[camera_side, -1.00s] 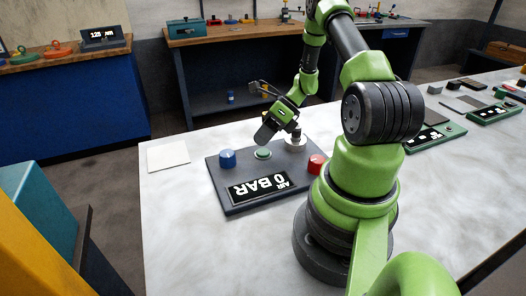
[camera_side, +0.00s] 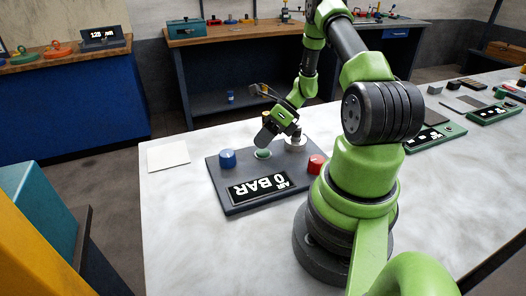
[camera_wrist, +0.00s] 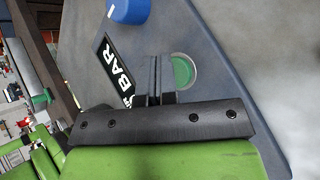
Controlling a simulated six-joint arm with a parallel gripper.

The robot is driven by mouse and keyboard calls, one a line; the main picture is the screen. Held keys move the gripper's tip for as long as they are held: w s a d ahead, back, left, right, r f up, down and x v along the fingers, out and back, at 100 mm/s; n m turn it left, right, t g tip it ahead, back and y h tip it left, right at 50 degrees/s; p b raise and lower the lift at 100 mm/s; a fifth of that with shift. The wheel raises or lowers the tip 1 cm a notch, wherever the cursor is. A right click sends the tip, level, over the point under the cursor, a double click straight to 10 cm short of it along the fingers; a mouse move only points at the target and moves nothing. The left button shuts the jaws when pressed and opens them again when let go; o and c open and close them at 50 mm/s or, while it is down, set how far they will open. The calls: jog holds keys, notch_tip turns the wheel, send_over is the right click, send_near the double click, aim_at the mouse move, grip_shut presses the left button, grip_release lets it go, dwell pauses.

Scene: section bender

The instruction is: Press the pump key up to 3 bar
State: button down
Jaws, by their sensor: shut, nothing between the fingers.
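The dark grey control panel (camera_side: 222,196) lies on the white table. Its display (camera_side: 258,187) reads 0 BAR. A green round button (camera_side: 263,154) sits in a pale ring at the panel's middle, and it also shows in the wrist view (camera_wrist: 183,70). I cannot read which control is the pump key. A blue knob (camera_side: 228,158) is left of the button and a red one (camera_side: 317,164) is to its right. My gripper (camera_side: 264,140) is shut and empty, its tips close above the green button. In the wrist view the fingers (camera_wrist: 155,75) show beside the button; contact cannot be told.
A pale grey knob (camera_side: 296,143) stands at the panel's back right, close to my gripper. A white square plate (camera_side: 168,155) lies left of the panel. Green-framed devices (camera_side: 434,137) lie at the table's far right. The table's front left is clear.

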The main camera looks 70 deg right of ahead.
jog(key=shift+f, duration=0.45)
dwell(0.3)
jog(key=shift+r, duration=0.9)
jog(key=shift+r, duration=2.5)
dwell(0.7)
notch_tip(320, 180, up, 4)
jog(key=shift+f, duration=0.1)
jog(key=shift+f, duration=0.1)
